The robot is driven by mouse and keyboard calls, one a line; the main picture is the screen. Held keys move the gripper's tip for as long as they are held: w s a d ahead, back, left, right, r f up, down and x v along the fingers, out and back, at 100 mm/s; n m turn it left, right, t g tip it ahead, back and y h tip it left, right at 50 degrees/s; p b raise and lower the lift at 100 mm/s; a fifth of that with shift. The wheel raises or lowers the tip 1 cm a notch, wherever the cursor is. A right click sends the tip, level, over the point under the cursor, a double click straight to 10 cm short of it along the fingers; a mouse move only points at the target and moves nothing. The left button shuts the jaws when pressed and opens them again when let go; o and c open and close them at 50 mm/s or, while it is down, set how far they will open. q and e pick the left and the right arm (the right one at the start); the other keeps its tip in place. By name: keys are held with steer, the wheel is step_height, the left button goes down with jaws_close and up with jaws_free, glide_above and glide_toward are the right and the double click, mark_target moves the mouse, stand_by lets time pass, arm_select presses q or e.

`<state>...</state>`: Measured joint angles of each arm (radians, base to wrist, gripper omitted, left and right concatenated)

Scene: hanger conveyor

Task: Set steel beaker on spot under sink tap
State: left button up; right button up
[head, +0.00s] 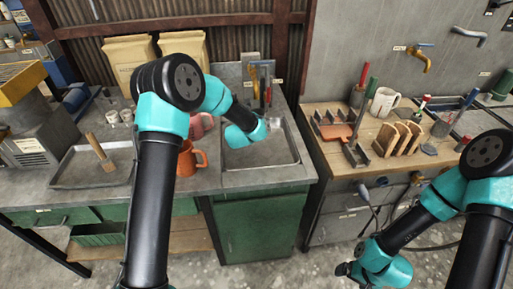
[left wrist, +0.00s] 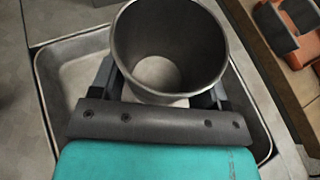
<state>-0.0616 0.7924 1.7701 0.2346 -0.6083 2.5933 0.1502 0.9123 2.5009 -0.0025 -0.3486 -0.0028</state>
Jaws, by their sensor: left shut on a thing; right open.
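The steel beaker (left wrist: 168,45) is held upright between the fingers of my left gripper (left wrist: 162,95), with its open top toward the left wrist camera. It looks empty. In the head view the beaker (head: 274,124) shows only in small part beyond my left gripper, over the sink basin (head: 232,158). Whether the beaker touches the sink floor is unclear. My right gripper (head: 347,270) is open and empty, low at the front right.
A wooden bench (head: 405,172) on the right holds a white mug (head: 384,102) and wooden slabs in a rack (head: 398,139). The basin's front is clear.

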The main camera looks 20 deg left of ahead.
arm_select(q)
steer(key=shift+f, duration=0.1)
glide_above(255, 148)
steer(key=shift+d+f, duration=0.15)
steer(key=shift+f, duration=2.85)
steer(key=shift+f, duration=1.9)
steer(key=shift+f, duration=0.1)
steer(key=o, duration=1)
steer(key=shift+s, duration=0.1)
